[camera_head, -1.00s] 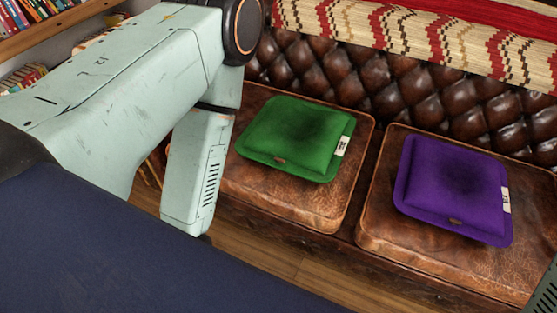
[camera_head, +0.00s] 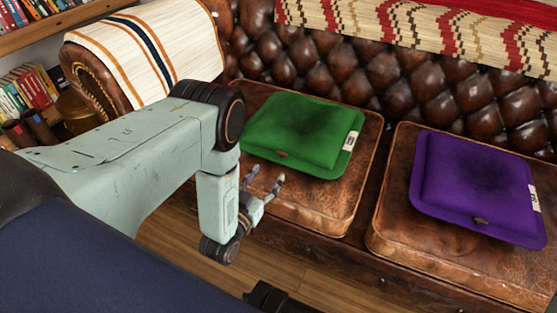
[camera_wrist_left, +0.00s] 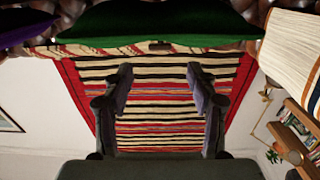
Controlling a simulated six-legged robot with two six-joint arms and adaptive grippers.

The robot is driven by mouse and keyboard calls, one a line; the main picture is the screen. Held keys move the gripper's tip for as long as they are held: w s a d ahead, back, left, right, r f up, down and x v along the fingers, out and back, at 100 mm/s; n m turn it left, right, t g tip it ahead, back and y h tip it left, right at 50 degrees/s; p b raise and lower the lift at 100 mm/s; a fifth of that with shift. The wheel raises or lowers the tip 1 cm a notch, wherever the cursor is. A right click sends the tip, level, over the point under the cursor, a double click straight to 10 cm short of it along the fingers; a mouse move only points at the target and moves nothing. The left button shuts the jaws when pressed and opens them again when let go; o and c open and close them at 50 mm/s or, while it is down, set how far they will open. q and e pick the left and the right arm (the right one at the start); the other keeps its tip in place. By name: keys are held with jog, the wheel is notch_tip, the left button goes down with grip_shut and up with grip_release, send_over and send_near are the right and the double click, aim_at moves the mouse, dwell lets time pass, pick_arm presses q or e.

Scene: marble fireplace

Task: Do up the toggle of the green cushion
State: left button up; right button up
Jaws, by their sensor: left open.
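The green cushion (camera_head: 303,130) lies flat on the left brown leather seat. Its small brown toggle (camera_head: 281,154) is at the middle of its front edge; whether it is fastened is too small to tell. My left gripper (camera_head: 265,181) is open and empty in front of that edge, apart from the cushion, with its fingers pointing towards it. In the left wrist view, which appears upside down, the open left gripper (camera_wrist_left: 159,78) is below the green cushion (camera_wrist_left: 160,20), and the toggle (camera_wrist_left: 160,46) is roughly centred between the fingers. My right gripper is not in view.
A purple cushion (camera_head: 474,185) with its own toggle (camera_head: 481,221) lies on the right seat. The tufted leather backrest (camera_head: 340,60) rises behind, with a striped throw (camera_head: 410,27) above it. A cream throw (camera_head: 150,50) covers the left armrest. Wooden floor (camera_head: 320,280) shows in front.

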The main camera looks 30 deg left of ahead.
aim_at(281, 155)
pick_arm(q)
jog(key=w+b, duration=0.2)
jog(key=w, duration=0.4)
jog(key=shift+w+b, duration=0.2)
jog(key=shift+b, duration=0.2)
jog(key=shift+w+r, duration=0.15)
jog(key=shift+w, duration=0.55)
jog(key=shift+c, duration=0.2)
jog(key=c, duration=1.1)
